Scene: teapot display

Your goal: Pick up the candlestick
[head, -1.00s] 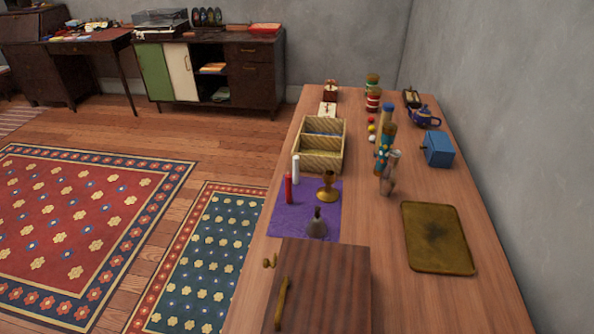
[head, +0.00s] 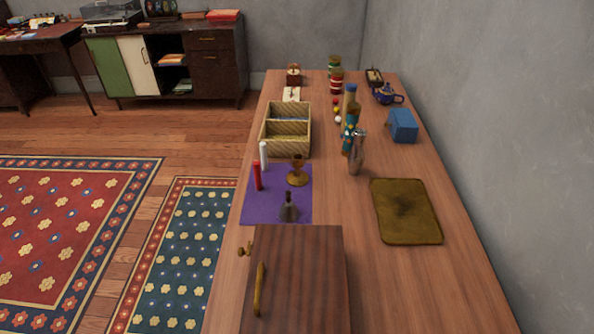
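A brass goblet-shaped piece (head: 297,171) stands upright on a purple cloth (head: 262,210) on the long wooden table. It may be the candlestick, but its top is too small to tell it from a cup. A red candle (head: 257,176) and a white candle (head: 264,155) stand upright to its left, apart from it. A dark bell (head: 288,208) stands in front of it on the cloth. My gripper is not in view.
A wooden box (head: 300,275) stands at the near left, and a divided tray (head: 286,128) behind the candles. Bottles (head: 350,125) stand to the right. A brass tray (head: 406,210) lies right of centre. The wall borders the table's right side. Bare tabletop lies between cloth and brass tray.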

